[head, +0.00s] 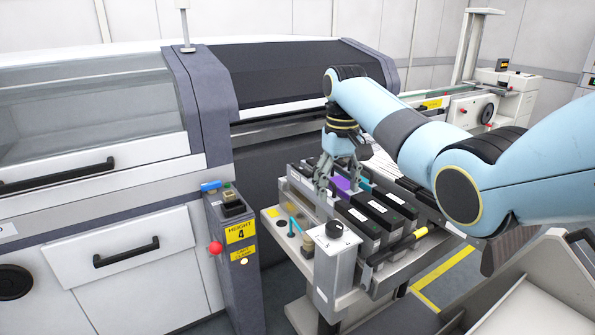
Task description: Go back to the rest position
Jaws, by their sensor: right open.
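My right arm comes in from the right in the head view and reaches over a feeder trolley (336,262). My right gripper (327,190) points down, open, just above or among the feeders at the trolley's left part. Whether its fingers touch a feeder cannot be told. Several dark feeders (378,212) stand side by side in the trolley, and a purple part (342,184) shows right beside the fingers. My left gripper is not in view.
A large grey-white machine (100,120) fills the left and back. A post with a red button (215,248) and a yellow height label stands left of the trolley. A grey bin-like unit (530,295) is at the lower right. Yellow floor tape (443,279) runs between.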

